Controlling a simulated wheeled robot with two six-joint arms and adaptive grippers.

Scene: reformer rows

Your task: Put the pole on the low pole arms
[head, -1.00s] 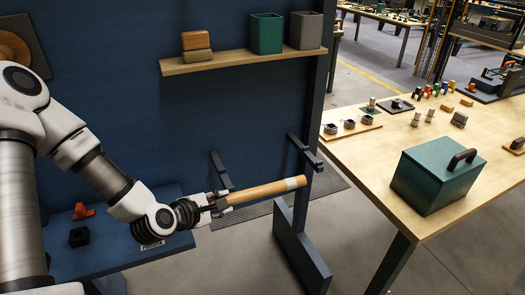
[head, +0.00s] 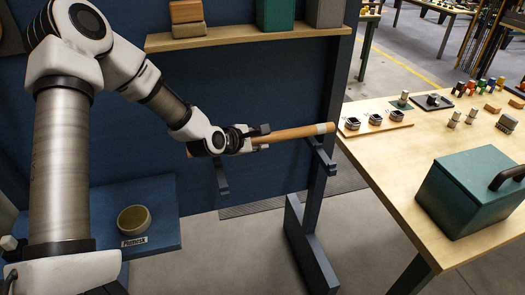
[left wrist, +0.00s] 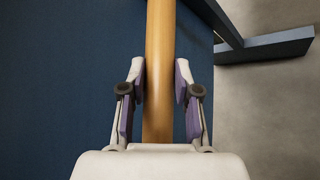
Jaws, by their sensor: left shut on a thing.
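The pole (head: 295,132) is a wooden rod with a pale band near its right end, held almost level and rising slightly to the right. In the left wrist view the pole (left wrist: 160,60) runs between the two fingers (left wrist: 160,88). Two dark blue pole arms jut from the rack: the left one (head: 222,178) lies below the pole in the picture, and the right one (head: 322,158) lies just under its banded end. Whether the pole touches them I cannot tell. My right gripper is out of view.
A wooden shelf (head: 240,36) with boxes is above the pole on the blue panel (head: 130,120). A low blue shelf (head: 160,200) holds a bowl (head: 134,220). At right, a table carries a green lidded box (head: 470,190) and small parts.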

